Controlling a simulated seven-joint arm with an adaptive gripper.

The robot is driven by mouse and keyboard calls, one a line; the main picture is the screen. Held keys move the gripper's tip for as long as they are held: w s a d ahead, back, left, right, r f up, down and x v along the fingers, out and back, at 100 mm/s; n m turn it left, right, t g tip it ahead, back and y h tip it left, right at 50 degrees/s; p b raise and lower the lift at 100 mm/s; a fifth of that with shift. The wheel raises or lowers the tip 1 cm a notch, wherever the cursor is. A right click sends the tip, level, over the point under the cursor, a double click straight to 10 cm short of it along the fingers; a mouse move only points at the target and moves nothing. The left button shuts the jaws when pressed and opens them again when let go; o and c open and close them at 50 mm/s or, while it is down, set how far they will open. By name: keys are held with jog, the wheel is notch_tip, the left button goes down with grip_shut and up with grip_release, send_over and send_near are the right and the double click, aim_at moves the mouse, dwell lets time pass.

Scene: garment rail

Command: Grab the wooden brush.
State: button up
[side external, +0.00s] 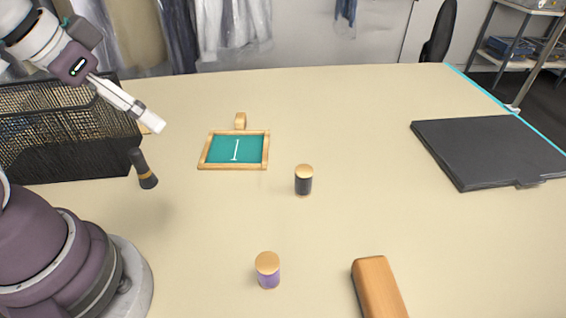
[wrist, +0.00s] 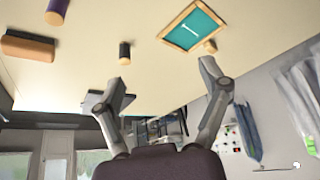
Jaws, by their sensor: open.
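The wooden brush (side external: 381,290) lies on the table at the bottom edge of the side view, partly cut off by the frame. It is a long, light brown block. It also shows at the left of the wrist view (wrist: 30,46), where a darker strip runs along its upper side. My gripper (side external: 152,122) is at the upper left of the side view, above the table and far from the brush. In the wrist view my gripper (wrist: 160,74) has its two fingers spread wide, with nothing between them.
A black jar (side external: 304,182) and a purple jar (side external: 267,272) stand between my arm and the brush. The table's centre right is clear.

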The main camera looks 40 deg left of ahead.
jog(key=shift+o, duration=0.6)
jog(key=m+g+h, duration=0.2)
jog(key=m+g, duration=0.3)
jog(key=m, duration=2.3)
send_over(382, 294)
jog(key=a, duration=0.3)
jog(key=f, duration=0.8)
jog(key=shift+w+d+f, duration=0.25)
jog(key=shift+f, duration=0.1)
jog(key=shift+m+g, duration=0.3)
jog(key=f, duration=0.3)
jog(key=d+f, duration=0.1)
jog(key=f, duration=0.2)
jog(key=d+f, duration=0.1)
jog(key=f, duration=0.2)
jog(key=shift+s+d+f, duration=0.2)
jog(key=shift+s+f, duration=0.1)
jog(key=shift+f, duration=0.5)
